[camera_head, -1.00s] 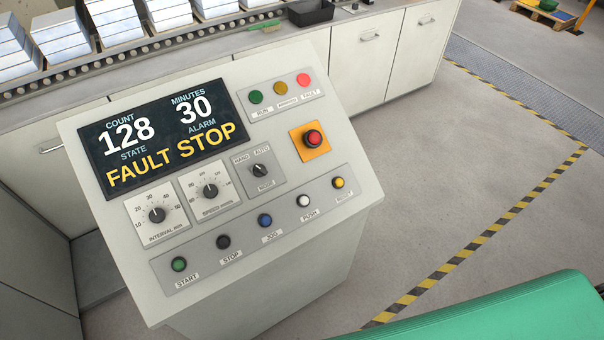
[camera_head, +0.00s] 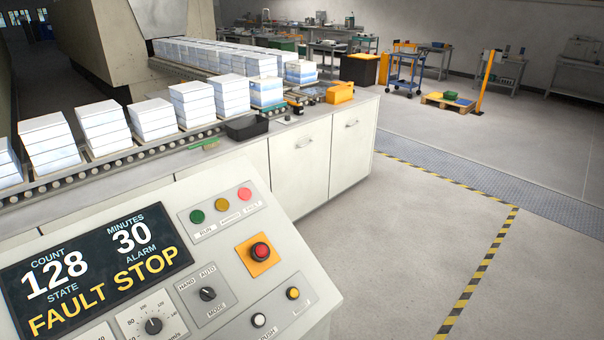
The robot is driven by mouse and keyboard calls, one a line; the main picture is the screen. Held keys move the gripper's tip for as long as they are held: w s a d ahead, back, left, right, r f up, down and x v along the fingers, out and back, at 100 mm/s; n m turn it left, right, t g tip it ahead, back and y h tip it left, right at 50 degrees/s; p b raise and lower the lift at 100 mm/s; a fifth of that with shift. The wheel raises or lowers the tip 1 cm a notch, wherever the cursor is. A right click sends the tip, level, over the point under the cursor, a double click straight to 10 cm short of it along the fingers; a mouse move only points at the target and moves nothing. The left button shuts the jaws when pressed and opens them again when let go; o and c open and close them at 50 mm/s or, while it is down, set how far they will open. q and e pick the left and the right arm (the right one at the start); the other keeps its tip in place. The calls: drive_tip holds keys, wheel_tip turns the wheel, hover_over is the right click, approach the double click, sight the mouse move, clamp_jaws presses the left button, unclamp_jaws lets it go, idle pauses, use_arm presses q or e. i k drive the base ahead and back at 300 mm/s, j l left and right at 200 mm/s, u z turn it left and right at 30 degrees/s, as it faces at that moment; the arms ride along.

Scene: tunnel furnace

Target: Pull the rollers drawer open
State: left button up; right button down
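No drawer marked as the rollers drawer can be told apart. White cabinet fronts line the bench under the roller conveyor (camera_head: 103,165). Two fronts with small handles show, a middle one (camera_head: 300,172) and a right one (camera_head: 350,150), both shut. Further left, the control panel (camera_head: 160,270) hides the lower part of the bench. Its display reads FAULT STOP, count 128, minutes 30. Neither of my grippers is in view.
Stacks of white blocks (camera_head: 190,102) stand along the conveyor. A black bin (camera_head: 246,127), a green brush (camera_head: 205,144) and a yellow box (camera_head: 340,92) are on the bench. Floor right of the bench is clear, marked with striped tape (camera_head: 478,268). A blue cart (camera_head: 404,72) stands farther back.

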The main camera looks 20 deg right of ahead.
sight(299, 157)
drive_tip(key=z, duration=0.2)
drive_tip(key=i+l+z, duration=0.2)
drive_tip(key=l, duration=0.2)
drive_tip(key=l+z, duration=0.2)
drive_tip(key=l, duration=0.15)
drive_tip(key=i+l+z, duration=0.2)
drive_tip(key=l, duration=0.15)
drive_tip(key=i+l+z, duration=0.2)
drive_tip(key=l, duration=0.15)
drive_tip(key=i+l+z, duration=0.5)
drive_tip(key=i, duration=0.25)
drive_tip(key=i+l+z, duration=0.25)
drive_tip(key=i, duration=0.2)
drive_tip(key=i+j+u, duration=0.1)
drive_tip(key=i+u, duration=0.65)
drive_tip(key=u, duration=0.15)
drive_tip(key=i+l+u, duration=0.1)
drive_tip(key=i+u, duration=0.35)
drive_tip(key=k, duration=0.05)
